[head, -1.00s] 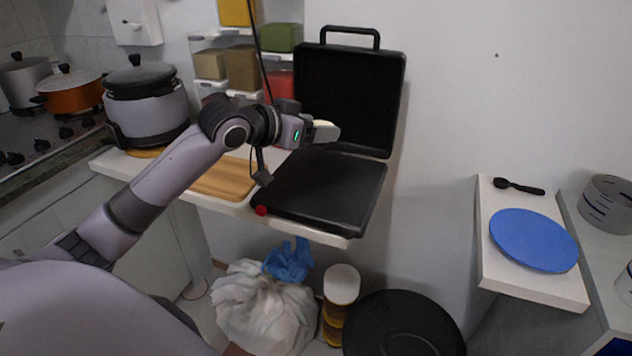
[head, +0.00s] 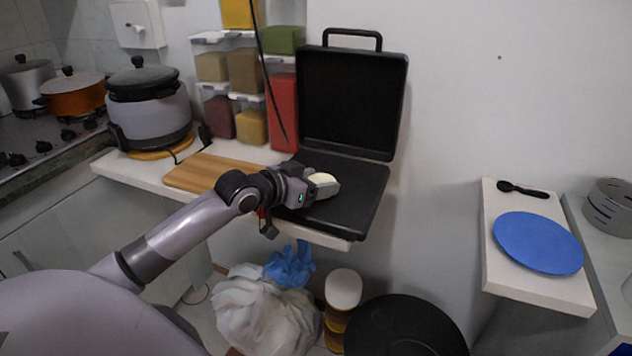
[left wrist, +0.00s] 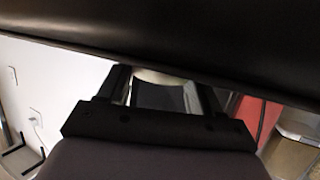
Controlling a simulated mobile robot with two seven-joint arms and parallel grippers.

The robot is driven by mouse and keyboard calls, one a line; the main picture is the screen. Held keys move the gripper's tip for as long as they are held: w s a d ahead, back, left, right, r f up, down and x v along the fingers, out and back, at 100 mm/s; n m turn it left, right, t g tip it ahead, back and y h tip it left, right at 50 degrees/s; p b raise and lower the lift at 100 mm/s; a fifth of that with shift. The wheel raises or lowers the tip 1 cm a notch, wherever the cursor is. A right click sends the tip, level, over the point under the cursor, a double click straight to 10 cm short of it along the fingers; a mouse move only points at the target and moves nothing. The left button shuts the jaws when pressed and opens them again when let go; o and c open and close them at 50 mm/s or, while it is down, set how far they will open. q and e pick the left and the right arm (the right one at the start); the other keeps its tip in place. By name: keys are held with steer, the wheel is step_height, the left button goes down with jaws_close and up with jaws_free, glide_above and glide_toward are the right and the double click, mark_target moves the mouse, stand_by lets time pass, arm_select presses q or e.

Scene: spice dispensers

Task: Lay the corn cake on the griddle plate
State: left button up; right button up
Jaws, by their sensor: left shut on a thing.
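The corn cake (head: 322,178) is a pale, whitish round piece. My left gripper (head: 326,186) is shut on it, over the black griddle plate (head: 352,200). I cannot tell whether the cake touches the plate. The griddle's black lid (head: 350,100) stands open behind the plate. In the left wrist view, the cake (left wrist: 158,77) shows as a pale edge between the two dark fingers (left wrist: 160,92). A large dark surface crosses the top of that view and hides part of the cake. My right gripper is not in view.
A wooden board (head: 205,173) lies left of the griddle on the white shelf. A grey cooker (head: 148,112) and several spice dispensers (head: 245,72) stand behind. A blue plate (head: 538,243) lies on a separate shelf at right, with a black spoon (head: 522,189).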

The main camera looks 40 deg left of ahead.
arm_select(q)
steer(key=shift+f, duration=0.2)
steer(key=o, duration=1.1)
steer(key=shift+r, duration=0.2)
steer(key=v, duration=1.2)
